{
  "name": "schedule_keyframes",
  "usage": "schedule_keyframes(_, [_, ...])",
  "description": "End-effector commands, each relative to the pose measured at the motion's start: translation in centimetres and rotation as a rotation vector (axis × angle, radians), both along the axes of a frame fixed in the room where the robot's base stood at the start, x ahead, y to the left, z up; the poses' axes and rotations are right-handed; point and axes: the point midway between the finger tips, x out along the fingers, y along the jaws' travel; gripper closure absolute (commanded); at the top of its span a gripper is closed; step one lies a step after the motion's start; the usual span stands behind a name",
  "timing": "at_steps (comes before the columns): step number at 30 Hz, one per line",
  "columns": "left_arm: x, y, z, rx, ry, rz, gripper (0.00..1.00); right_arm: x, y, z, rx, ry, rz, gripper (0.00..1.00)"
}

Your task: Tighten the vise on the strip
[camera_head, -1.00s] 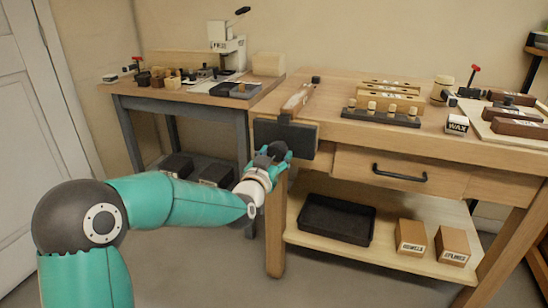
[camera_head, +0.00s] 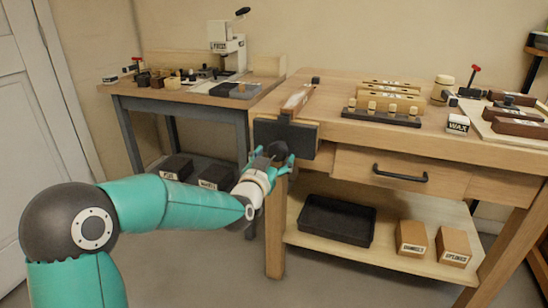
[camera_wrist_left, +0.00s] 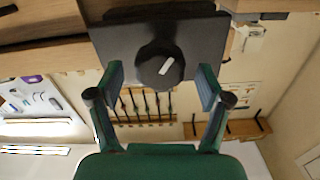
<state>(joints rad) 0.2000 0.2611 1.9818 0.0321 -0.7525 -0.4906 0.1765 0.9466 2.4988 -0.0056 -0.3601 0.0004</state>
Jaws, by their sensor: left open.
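The vise's dark front jaw (camera_head: 305,140) is on the bench's left front corner, with a round dark knob (camera_head: 277,150) on its face. A pale wooden strip (camera_head: 297,98) lies on the bench top just behind the jaw. I cannot tell how tightly it is clamped. My left gripper (camera_head: 275,158) is open at the knob, one teal finger on each side. In the left wrist view the knob (camera_wrist_left: 152,70) with its white mark sits between the spread fingertips (camera_wrist_left: 161,80), with gaps on both sides. My right gripper is out of view.
The bench (camera_head: 460,150) holds a rack of wooden pegs (camera_head: 381,118), a WAX box (camera_head: 457,124) and tools at the right. A black tray (camera_head: 336,220) and two boxes are on its lower shelf. A second bench (camera_head: 185,100) stands behind left.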

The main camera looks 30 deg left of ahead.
Motion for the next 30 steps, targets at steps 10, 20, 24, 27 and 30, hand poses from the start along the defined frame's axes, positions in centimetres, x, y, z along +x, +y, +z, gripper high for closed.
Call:
schedule_keyframes(10, [-2.8,-0.7,-0.1,0.0,-0.001,0.0,0.22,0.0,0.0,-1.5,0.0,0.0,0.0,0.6])
schedule_keyframes(20, [-5.3,-1.3,-0.1,-0.001,-0.001,0.0,0.22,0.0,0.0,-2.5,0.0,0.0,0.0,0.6])
schedule_keyframes(24, [-5.9,-1.4,-0.1,-0.001,0.0,0.0,0.22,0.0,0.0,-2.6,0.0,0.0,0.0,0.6])
schedule_keyframes(27, [-6.0,-1.5,0.0,0.0,0.0,0.0,0.22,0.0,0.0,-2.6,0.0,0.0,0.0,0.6])
schedule_keyframes(30, [-6.0,-1.5,0.0,0.0,0.0,0.0,0.22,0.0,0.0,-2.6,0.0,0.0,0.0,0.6])
